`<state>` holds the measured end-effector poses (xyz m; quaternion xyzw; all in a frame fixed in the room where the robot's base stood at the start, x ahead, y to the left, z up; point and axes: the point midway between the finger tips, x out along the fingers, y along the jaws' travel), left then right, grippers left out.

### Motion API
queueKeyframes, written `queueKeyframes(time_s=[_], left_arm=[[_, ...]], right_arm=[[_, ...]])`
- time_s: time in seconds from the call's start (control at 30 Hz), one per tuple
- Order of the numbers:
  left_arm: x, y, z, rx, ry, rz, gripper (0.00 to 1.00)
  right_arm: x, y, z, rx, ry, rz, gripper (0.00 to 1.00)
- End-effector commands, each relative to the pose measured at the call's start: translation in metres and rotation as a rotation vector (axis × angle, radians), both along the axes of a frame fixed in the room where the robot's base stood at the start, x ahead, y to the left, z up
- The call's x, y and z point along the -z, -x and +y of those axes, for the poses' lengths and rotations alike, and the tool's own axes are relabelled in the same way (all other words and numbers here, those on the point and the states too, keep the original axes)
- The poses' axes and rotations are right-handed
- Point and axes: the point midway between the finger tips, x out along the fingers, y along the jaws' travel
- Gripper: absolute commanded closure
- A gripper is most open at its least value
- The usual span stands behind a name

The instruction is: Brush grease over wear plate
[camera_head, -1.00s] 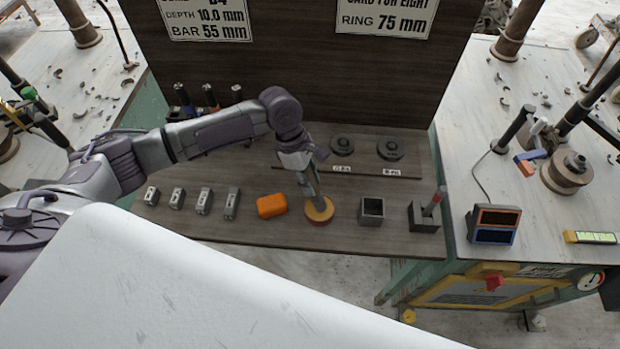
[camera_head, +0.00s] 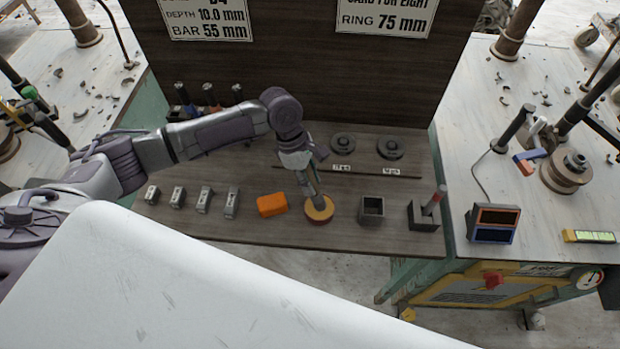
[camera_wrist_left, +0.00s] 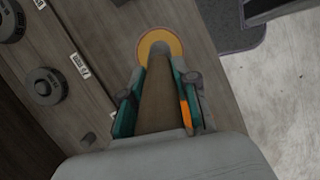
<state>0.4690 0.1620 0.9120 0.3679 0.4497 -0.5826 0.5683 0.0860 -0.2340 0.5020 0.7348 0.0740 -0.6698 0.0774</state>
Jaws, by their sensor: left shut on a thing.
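My left gripper (camera_head: 312,188) is shut on a long brown tool (camera_wrist_left: 161,100), which looks like a brush handle. The tool points down at a round yellow-orange disc (camera_head: 328,214) on the dark wooden bench. The disc also shows in the left wrist view (camera_wrist_left: 176,40), with the tool's far end over its middle. I cannot tell whether the tool's end touches it, or whether the disc is the wear plate or a grease pot. My right gripper is not in view.
An orange block (camera_head: 271,205) lies left of the disc, beside several small grey metal blocks (camera_head: 203,200). An open square box (camera_head: 371,210) and a holder with a red-handled tool (camera_head: 423,217) stand to the right. Two dark round parts (camera_head: 390,149) sit behind. An upright board (camera_head: 300,80) closes the back.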

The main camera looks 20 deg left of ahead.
Motion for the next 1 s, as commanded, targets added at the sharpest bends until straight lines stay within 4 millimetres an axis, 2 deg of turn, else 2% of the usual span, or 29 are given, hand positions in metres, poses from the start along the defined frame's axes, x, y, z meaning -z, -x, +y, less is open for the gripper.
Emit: queueKeyframes(time_s=[1.0], left_arm=[[0.0011, 0.0007, -0.0001, 0.001, -0.001, 0.002, 1.00]], right_arm=[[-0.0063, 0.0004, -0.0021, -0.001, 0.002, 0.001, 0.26]])
